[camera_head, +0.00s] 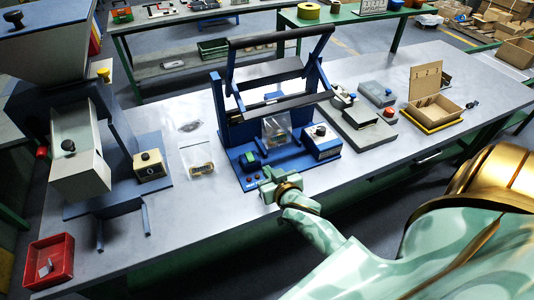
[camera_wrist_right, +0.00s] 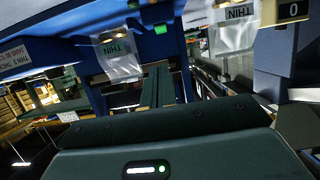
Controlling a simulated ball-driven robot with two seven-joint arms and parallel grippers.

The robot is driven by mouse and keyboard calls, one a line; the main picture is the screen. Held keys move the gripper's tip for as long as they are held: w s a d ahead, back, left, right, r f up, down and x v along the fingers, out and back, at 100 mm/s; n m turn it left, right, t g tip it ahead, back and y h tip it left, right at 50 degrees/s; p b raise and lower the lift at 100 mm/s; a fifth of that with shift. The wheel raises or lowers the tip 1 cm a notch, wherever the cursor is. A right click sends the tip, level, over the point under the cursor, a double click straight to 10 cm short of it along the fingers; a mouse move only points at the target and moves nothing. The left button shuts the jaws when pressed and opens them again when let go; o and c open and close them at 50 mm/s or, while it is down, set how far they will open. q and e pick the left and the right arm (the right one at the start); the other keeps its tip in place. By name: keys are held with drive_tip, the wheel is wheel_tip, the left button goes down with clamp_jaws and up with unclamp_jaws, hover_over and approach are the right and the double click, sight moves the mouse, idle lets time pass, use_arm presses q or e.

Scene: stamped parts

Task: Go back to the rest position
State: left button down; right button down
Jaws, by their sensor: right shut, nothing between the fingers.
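My right gripper (camera_head: 268,178) is at the front edge of the blue bag-sealing machine (camera_head: 228,135), near its red buttons. It is shut with nothing in it. In the right wrist view, two dark green fingers (camera_wrist_right: 157,88) lie close together. A clear bag (camera_head: 277,131) stands at the machine's front; in the wrist view a bag marked THIN (camera_wrist_right: 118,58) shows upside down. A second clear bag (camera_head: 198,158) with a small part in it lies flat on the table, left of the machine. My right arm comes in from the lower right. My left gripper is out of view.
A blue-based press (camera_head: 165,190) and a red bin (camera_head: 48,262) are on the left of the grey table (camera_head: 200,235). A grey scale-like device (camera_head: 362,125) and an open cardboard box (camera_head: 438,108) stand on the right. The table's front strip is mostly clear.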

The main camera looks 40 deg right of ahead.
idle(0.4)
drive_tip(key=s+a+r+n+g+h, duration=0.1)
drive_tip(key=s+r+n+g, duration=0.3)
drive_tip(key=s, duration=0.5)
drive_tip(key=s+a+r+n+g, duration=0.1)
drive_tip(key=s+a+n+g, duration=0.15)
drive_tip(key=s+n, duration=0.4)
drive_tip(key=s+a+f+m+g+y+b, duration=0.1)
drive_tip(key=s+f, duration=0.2)
drive_tip(key=f, duration=0.8)
drive_tip(key=s+a+f+g+y+b, duration=0.1)
drive_tip(key=s+a+f+g, duration=0.15)
drive_tip(key=f, duration=0.75)
drive_tip(key=s+a+f+m+y+b, duration=0.1)
drive_tip(key=s+f, duration=0.2)
drive_tip(key=f, duration=0.8)
drive_tip(key=s+f+m+g+y+b, duration=0.1)
drive_tip(key=s+f+m+g+b, duration=0.1)
drive_tip(key=s+f, duration=1.2)
drive_tip(key=s, duration=0.4)
drive_tip(key=shift+d+f+g, duration=0.2)
drive_tip(key=shift+d+g, duration=0.15)
drive_tip(key=shift+g, duration=0.05)
